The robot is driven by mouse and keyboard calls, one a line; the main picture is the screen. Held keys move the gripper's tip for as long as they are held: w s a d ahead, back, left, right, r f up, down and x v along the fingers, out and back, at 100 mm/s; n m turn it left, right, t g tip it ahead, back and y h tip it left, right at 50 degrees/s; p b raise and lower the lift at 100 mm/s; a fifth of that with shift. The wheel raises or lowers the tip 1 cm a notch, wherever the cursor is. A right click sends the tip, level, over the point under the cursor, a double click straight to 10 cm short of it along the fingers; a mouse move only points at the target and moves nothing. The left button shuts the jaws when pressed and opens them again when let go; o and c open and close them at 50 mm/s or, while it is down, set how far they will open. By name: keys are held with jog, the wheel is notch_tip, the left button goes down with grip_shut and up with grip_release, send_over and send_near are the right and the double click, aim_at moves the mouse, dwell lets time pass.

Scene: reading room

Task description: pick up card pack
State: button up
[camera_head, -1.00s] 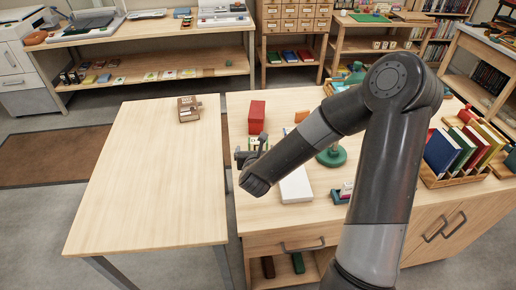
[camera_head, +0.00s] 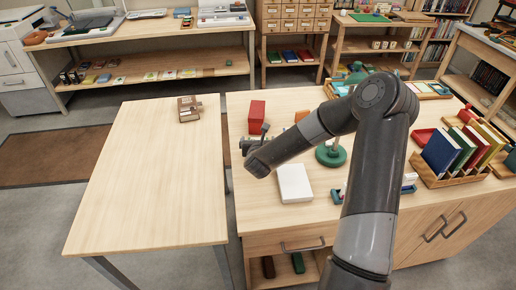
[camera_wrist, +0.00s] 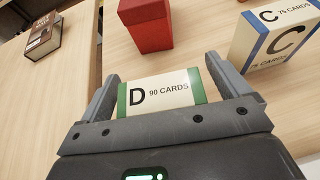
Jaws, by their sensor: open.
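A cream card pack with green ends, marked "D 90 CARDS" (camera_wrist: 160,94), shows in the wrist view between the two fingers of my gripper (camera_wrist: 161,72). The fingers are open, one on each side of the pack, and its lower part is hidden behind the gripper body. Whether the fingers touch it I cannot tell. A second cream pack with blue edges, marked "C 75 CARDS" (camera_wrist: 276,38), stands to the right, outside the fingers. In the head view my gripper (camera_head: 256,137) is over the left part of the right table, and the arm hides much there.
A red box (camera_wrist: 146,26) stands just beyond the D pack; it also shows in the head view (camera_head: 256,110). A white box (camera_head: 294,183) and a green round base (camera_head: 330,154) are nearby. A brown box (camera_head: 188,108) sits on the otherwise bare left table (camera_head: 150,180).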

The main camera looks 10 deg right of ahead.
jog(key=shift+c, duration=0.3)
jog(key=c, duration=1)
jog(key=shift+c, duration=0.2)
jog(key=shift+r, duration=0.45)
notch_tip(320, 180, up, 4)
jog(key=shift+f, duration=0.25)
jog(key=s+d+r, duration=0.5)
jog(key=d+r, duration=0.1)
jog(key=d, duration=0.4)
jog(key=shift+s+d+r, duration=0.15)
jog(key=shift+s+r, duration=0.05)
jog(key=shift+r, duration=0.1)
